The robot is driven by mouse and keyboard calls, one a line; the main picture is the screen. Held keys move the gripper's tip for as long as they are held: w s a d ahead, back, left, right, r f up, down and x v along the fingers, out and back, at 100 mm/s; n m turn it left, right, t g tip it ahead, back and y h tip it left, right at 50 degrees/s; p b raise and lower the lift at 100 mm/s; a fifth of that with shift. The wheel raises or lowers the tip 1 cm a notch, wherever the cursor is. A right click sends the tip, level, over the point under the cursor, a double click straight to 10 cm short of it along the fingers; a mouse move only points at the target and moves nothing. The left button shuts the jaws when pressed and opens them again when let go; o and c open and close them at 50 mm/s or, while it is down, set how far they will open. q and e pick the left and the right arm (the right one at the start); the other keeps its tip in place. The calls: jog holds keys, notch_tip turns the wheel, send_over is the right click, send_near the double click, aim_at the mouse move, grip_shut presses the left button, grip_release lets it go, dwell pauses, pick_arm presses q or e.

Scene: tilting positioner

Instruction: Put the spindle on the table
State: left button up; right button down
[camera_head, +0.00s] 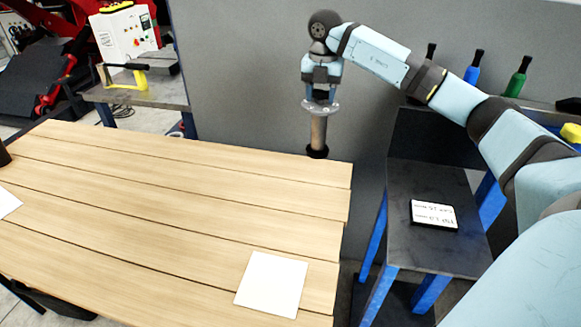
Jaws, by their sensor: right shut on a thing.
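My right gripper (320,104) is shut on the spindle (318,133), a brownish upright cylinder with a dark lower end. The gripper holds it from above, by its top, which is hidden in the jaws. The spindle's dark end is at the far right corner of the wooden table (170,200). I cannot tell whether it touches the planks or hangs just above or behind them. My left gripper is not in view.
A white square sheet (271,283) lies at the table's near right, and another white piece (7,202) at the left edge. The table's middle is bare. A dark side stand (420,255) with a labelled box (433,214) stands to the right. A grey wall (240,80) is behind.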

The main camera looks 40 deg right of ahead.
jog(key=shift+a, duration=0.6)
jog(key=s+a+n+p, duration=0.1)
jog(key=s+a+n, duration=0.65)
jog(key=a, duration=0.55)
jog(key=s+a+n+p, duration=0.1)
jog(key=s+a+n, duration=0.65)
jog(key=a, duration=0.65)
notch_tip(320, 180, down, 19)
jog(key=s+m, duration=0.1)
jog(key=shift+d+f, duration=0.15)
jog(key=shift+d, duration=0.1)
jog(key=shift+s, duration=0.1)
jog(key=shift+f, duration=0.15)
jog(key=c, duration=0.5)
grip_release()
